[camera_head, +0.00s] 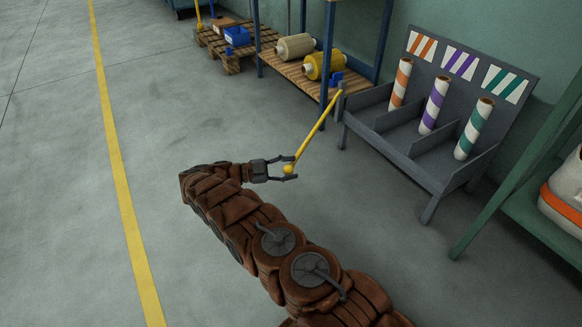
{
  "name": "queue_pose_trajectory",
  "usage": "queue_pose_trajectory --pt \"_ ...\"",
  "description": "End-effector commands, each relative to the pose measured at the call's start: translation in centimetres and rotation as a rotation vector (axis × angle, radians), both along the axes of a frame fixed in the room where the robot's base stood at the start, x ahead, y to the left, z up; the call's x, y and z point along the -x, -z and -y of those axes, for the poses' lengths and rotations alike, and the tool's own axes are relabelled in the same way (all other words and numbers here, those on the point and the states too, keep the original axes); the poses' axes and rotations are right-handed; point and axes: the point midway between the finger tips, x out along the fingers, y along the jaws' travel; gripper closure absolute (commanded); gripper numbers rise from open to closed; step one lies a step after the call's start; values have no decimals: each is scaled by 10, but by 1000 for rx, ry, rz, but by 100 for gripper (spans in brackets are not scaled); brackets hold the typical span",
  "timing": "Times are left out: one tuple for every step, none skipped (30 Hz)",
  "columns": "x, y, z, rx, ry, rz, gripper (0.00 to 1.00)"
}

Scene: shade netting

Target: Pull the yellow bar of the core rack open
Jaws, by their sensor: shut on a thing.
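The core rack (440,181) is a grey sloped stand at the right, holding three striped cores: orange (401,83), purple (434,105) and green (474,129). Its yellow bar (316,128) is hinged at the rack's left front post. The bar juts away from the rack, down and left in the picture, and ends in a yellow knob (288,169). My gripper (292,168) is at that end, its fingers on either side of the knob and shut on it. The rack's front is not crossed by the bar.
A shelf with yarn spools (324,65) stands behind, left of the rack. Pallets with a blue bin (237,36) are at the back. A green table (529,200) stands at the right. The floor left of my arm is clear, with a yellow line (122,190).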

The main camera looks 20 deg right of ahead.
Motion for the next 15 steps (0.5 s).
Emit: queue_pose_trajectory --pt "-1 6 6 -7 2 -5 100" --pt "-1 6 6 -6 1 -5 100" --pt "-1 6 6 -7 1 -5 100" --pt "-1 6 6 -7 1 -5 100" --pt "-1 6 6 -6 0 -5 100" --pt "-1 6 5 -7 -1 -4 51" --pt "-1 6 5 -7 -1 -5 48" --pt "-1 6 5 -7 -2 -5 45" --pt "-1 6 4 -6 -2 -5 41" --pt "-1 6 3 -6 -4 -5 38" --pt "-1 6 2 -6 -5 -5 35" --pt "-1 5 1 -5 -6 -5 31" --pt "-1 5 0 -6 -7 -4 27" --pt "-1 5 -1 -5 -8 -4 24" --pt "-1 4 -2 -4 -9 -4 24"
